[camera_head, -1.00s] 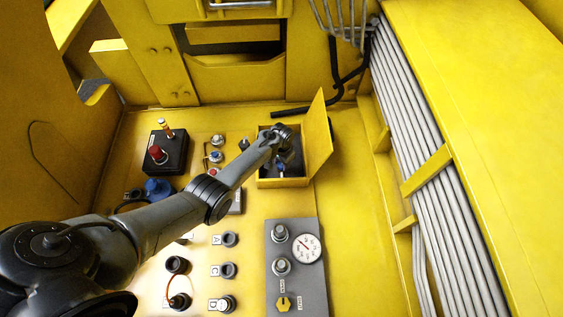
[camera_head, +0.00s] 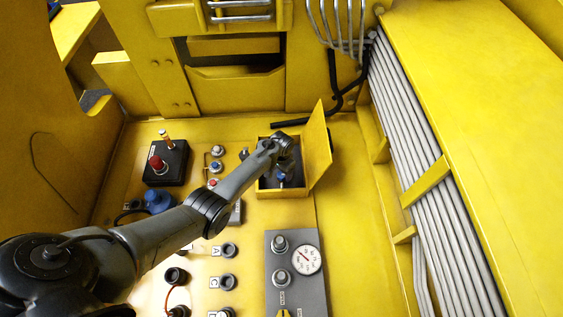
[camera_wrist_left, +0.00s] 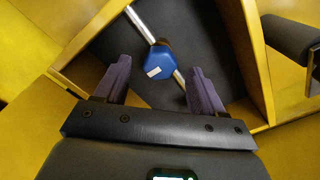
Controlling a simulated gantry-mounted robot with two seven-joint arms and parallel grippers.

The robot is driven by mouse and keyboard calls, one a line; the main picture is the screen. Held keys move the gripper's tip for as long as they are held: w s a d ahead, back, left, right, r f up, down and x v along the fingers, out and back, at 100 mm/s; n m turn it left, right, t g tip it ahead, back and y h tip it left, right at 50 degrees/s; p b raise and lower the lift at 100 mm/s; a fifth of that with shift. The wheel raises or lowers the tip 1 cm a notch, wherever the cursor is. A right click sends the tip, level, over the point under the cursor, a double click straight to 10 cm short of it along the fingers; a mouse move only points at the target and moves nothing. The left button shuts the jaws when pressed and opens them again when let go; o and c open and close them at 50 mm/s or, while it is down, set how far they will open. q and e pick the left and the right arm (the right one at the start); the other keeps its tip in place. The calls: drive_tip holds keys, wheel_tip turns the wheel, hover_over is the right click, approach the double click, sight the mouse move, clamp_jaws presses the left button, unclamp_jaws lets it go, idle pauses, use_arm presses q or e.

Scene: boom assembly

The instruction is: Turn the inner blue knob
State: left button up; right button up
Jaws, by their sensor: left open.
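The inner blue knob (camera_wrist_left: 158,64) is on a metal rod inside a small yellow box with a dark floor. In the wrist view it has a white label and lies between the two purple fingers of my left gripper (camera_wrist_left: 158,70), which are spread apart on either side of it. I see no finger closed on the knob. In the head view my left gripper (camera_head: 285,160) points down into the open box (camera_head: 284,193), and the blue knob (camera_head: 281,178) shows small just below it. My right gripper is out of view.
The box's yellow lid (camera_head: 318,147) stands open on the right. A black box with a red knob (camera_head: 157,162) and a larger blue knob (camera_head: 158,200) are to the left. A grey gauge panel (camera_head: 296,276) is in front. Grey pipes (camera_head: 415,160) run along the right.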

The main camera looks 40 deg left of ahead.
sight(281, 175)
use_arm(q)
wheel_tip(281, 175, up, 9)
drive_tip(key=shift+p, duration=0.3)
drive_tip(key=shift+s, duration=0.1)
idle(0.4)
